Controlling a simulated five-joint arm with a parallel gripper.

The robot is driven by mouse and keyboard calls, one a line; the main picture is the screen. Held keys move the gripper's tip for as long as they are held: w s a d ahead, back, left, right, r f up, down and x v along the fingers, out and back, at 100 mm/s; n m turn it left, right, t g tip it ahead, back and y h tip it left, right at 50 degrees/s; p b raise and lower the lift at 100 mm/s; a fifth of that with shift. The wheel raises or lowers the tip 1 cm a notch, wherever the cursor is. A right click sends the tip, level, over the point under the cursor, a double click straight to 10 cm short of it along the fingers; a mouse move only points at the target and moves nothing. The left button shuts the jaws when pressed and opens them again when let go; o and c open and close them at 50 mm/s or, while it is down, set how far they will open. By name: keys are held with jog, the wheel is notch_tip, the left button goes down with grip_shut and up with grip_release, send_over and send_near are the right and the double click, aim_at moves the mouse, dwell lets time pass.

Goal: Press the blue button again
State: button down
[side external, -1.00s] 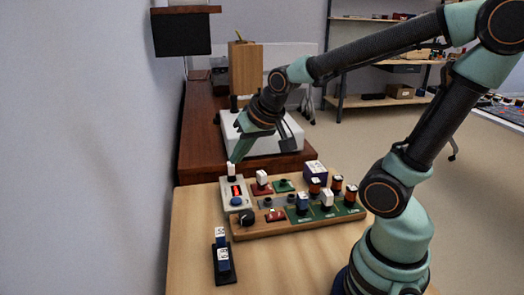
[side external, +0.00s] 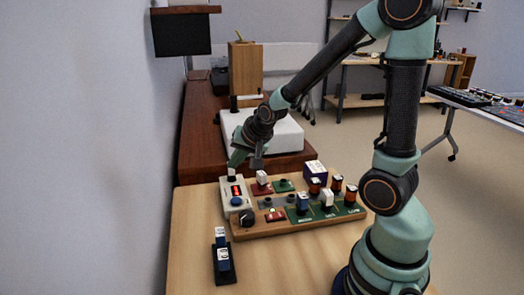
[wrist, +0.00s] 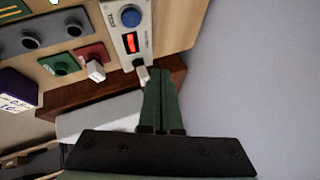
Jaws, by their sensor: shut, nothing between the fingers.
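The blue button (side external: 236,201) is round and sits at the near end of a pale tester box (side external: 226,190). It also shows at the top of the wrist view (wrist: 130,16), uncovered. A red lit display (side external: 236,190) is beside it on the same box. A small white block (side external: 231,173) stands at the box's far end; it also shows in the wrist view (wrist: 142,74). My gripper (side external: 234,163) is shut and empty, pointing down above that far end, away from the button. Its fingertips (wrist: 160,70) look close to the white block; I cannot tell whether they touch.
A wooden board (side external: 290,229) with a black knob (side external: 246,217), sockets and several labelled blocks lies right of the box. A dark stand with blue blocks (side external: 222,238) is in front. A white box (side external: 282,136) is behind.

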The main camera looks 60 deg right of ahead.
aim_at(237, 201)
jog(key=shift+f, duration=4.4)
jog(key=shift+a+f, duration=0.1)
jog(key=shift+f, duration=0.35)
jog(key=shift+f, duration=0.5)
jog(key=shift+r, duration=0.95)
jog(key=shift+r, duration=0.1)
jog(key=shift+r, duration=2.35)
